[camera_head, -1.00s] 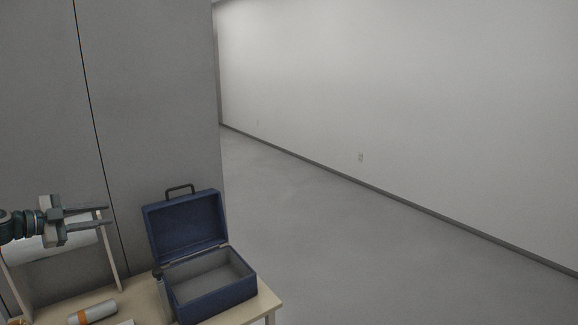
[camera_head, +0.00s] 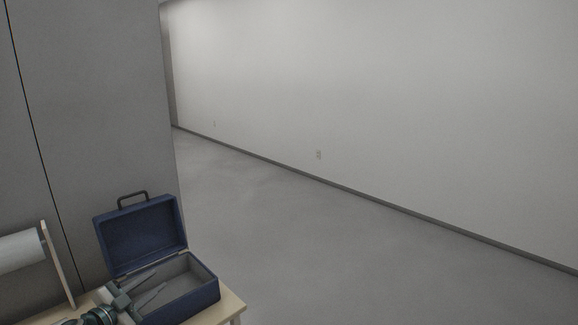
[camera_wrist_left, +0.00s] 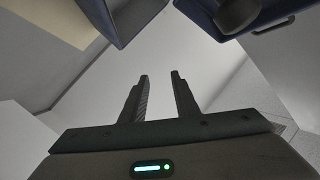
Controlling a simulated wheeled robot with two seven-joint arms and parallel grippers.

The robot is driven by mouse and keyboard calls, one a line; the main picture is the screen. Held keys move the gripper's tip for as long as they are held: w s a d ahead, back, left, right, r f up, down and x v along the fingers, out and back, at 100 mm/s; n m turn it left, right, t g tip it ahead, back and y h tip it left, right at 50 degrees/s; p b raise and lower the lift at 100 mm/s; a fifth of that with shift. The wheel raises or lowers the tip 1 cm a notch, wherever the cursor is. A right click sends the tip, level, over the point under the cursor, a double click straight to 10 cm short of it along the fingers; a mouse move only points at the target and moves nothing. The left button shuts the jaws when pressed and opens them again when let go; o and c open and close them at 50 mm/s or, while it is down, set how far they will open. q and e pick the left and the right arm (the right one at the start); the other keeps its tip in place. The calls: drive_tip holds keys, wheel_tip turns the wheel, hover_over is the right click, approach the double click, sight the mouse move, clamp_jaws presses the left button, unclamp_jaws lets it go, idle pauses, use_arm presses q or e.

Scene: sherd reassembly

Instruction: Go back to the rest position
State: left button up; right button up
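My left gripper (camera_head: 161,279) comes in from the lower left of the head view. Its two fingers are spread apart and overlap the opening of the blue box in the picture; I cannot tell how high above it they are. In the left wrist view the fingers (camera_wrist_left: 160,76) stand apart with nothing between them. My right gripper is not in view in either picture.
The blue box (camera_head: 205,297), lid up, stands on the pale table (camera_head: 231,308) near its right edge. A white roll (camera_head: 20,251) on a wooden stand (camera_head: 57,265) is at the left. Open grey floor (camera_head: 300,250) lies to the right.

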use_arm(q)
drive_tip(key=s+d+f+n+g+y, duration=0.3)
drive_tip(key=s+d+f+n+y, duration=0.25)
drive_tip(key=s+d+f, duration=0.95)
drive_tip(key=s+d+f+n+g, duration=0.1)
drive_tip(key=s+d+g, duration=0.2)
drive_tip(key=s, duration=0.8)
drive_tip(key=s+d+f+n+g+h, duration=0.1)
drive_tip(key=s+d+g, duration=0.15)
drive_tip(key=s, duration=0.75)
drive_tip(key=s+d+f+n+g, duration=0.15)
drive_tip(key=s+g, duration=0.25)
drive_tip(key=s, duration=0.7)
wheel_tip(320, 180, down, 28)
drive_tip(key=s+g, duration=0.1)
drive_tip(key=s+a+f+g, duration=0.1)
drive_tip(key=s+a+f, duration=0.1)
drive_tip(key=s+f, duration=1.5)
drive_tip(key=shift+s+a+f+m, duration=0.25)
drive_tip(key=shift+s+f+m, duration=0.1)
drive_tip(key=shift+s, duration=0.4)
